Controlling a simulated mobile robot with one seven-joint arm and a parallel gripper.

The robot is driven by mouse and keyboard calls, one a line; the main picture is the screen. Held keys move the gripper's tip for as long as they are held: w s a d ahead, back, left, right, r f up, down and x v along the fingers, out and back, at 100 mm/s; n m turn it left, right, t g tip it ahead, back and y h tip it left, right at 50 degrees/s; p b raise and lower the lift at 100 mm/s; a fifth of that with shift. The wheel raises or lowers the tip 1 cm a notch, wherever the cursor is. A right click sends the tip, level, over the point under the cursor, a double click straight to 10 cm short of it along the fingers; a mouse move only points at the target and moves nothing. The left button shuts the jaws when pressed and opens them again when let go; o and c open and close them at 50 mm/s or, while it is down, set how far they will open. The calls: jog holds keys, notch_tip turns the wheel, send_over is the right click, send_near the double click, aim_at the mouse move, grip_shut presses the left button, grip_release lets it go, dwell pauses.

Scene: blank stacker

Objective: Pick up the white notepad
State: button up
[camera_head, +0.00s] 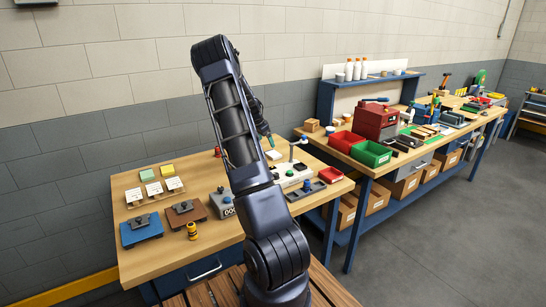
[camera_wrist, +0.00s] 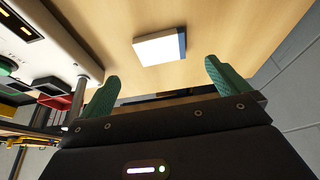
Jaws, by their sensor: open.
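The white notepad (camera_wrist: 158,49) lies flat on the wooden table in the wrist view, with a blue edge on its right side. In the head view it is a small pale shape (camera_head: 273,155) near the back of the near workbench, just beyond my arm. My gripper (camera_wrist: 162,72) is open, its two green fingertips apart and nothing between them. The notepad lies ahead of the fingertips, roughly centred on the gap and not touched. In the head view my gripper (camera_head: 270,140) is mostly hidden behind my arm, with a green fingertip showing just above the notepad.
A pale machine with a post (camera_head: 291,170) stands close to the notepad; its side shows at the left of the wrist view (camera_wrist: 45,45). A red tray (camera_head: 331,175) is further right.

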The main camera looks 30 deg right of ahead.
aim_at(273, 153)
jog(key=x, duration=0.9)
jog(key=shift+d+f, duration=0.15)
jog(key=shift+d, duration=0.1)
jog(key=shift+c, duration=0.2)
jog(key=c, duration=0.9)
